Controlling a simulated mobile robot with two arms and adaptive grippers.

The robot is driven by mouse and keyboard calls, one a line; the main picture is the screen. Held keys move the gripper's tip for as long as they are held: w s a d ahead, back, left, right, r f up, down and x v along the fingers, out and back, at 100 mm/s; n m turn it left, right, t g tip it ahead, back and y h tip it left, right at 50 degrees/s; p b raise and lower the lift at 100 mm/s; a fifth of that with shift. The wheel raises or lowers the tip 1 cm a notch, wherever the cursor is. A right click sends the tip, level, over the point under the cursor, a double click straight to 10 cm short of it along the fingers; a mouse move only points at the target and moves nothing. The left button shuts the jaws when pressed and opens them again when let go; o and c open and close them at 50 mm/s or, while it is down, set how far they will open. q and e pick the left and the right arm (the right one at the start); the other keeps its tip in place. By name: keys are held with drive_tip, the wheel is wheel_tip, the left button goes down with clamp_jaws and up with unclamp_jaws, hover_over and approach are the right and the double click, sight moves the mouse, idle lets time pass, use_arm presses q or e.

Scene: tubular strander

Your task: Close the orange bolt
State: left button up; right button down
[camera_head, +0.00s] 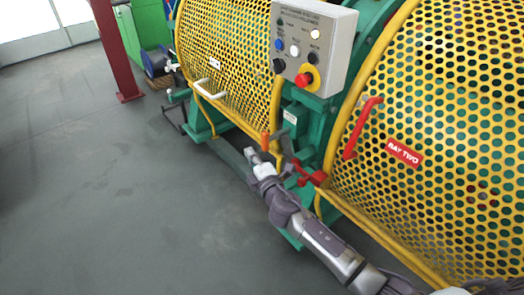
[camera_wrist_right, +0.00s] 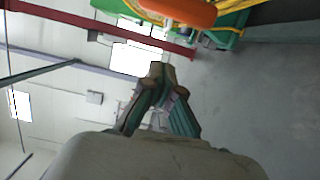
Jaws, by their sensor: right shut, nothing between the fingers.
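The orange bolt (camera_head: 265,141) stands upright at the lower edge of the left yellow mesh guard, in the head view. In the right wrist view, an orange rounded bar (camera_wrist_right: 180,10), which looks like the bolt's handle, crosses the top edge and is partly cut off. My right gripper (camera_head: 249,153) is just left of and below the bolt in the head view. Its fingertips (camera_wrist_right: 162,72) meet in the wrist view, with nothing between them. My left gripper is not in view.
A grey control box (camera_head: 306,40) with a red emergency button hangs above. A red bracket (camera_head: 309,176) sits right of my gripper. A right mesh guard (camera_head: 440,130) carries a red handle (camera_head: 362,127). A red post (camera_head: 118,50) stands at left. The grey floor (camera_head: 90,180) is clear.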

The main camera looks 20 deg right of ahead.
sight(262, 150)
drive_tip(key=d, duration=0.2)
drive_tip(key=w+d, duration=0.1)
drive_tip(key=shift+w+d, duration=0.1)
drive_tip(key=shift+d, duration=0.3)
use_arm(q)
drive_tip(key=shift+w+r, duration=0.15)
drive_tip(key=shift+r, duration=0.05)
